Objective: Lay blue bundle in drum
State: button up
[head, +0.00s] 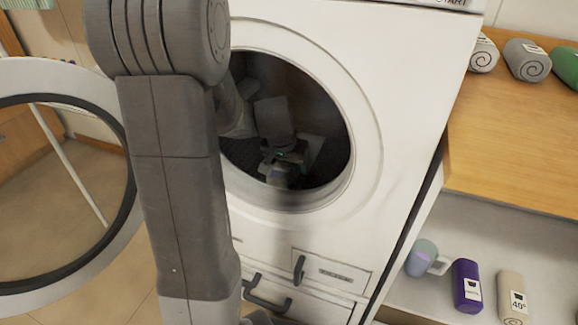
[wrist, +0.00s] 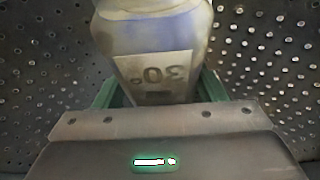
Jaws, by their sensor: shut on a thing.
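The blue bundle (wrist: 150,38) is pale and bluish in the wrist view, with a light label reading 30° upside down. My gripper (wrist: 158,88) is shut on it, with green finger parts at both sides. In the head view my gripper (head: 284,157) is inside the drum (head: 325,112) of the white washing machine, and the bundle (head: 277,176) shows dimly below it. The drum's perforated wall (wrist: 265,50) surrounds the bundle in the wrist view. Whether the bundle touches the drum floor cannot be told.
The round door (head: 22,291) stands open at left. My arm passes through the opening, near its rim (head: 366,130). Drawer handles (head: 268,299) jut out below.

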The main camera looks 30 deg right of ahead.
jog(key=shift+f, duration=0.2)
jog(key=o, duration=1.2)
jog(key=shift+r, duration=0.1)
jog(key=shift+r, duration=0.2)
jog(key=p+v, duration=0.2)
jog(key=v, duration=0.5)
jog(key=shift+a+r+p, duration=0.1)
jog(key=shift+r+p, duration=0.1)
jog(key=shift+p, duration=0.2)
jog(key=shift+o, duration=0.4)
jog(key=shift+o, duration=1)
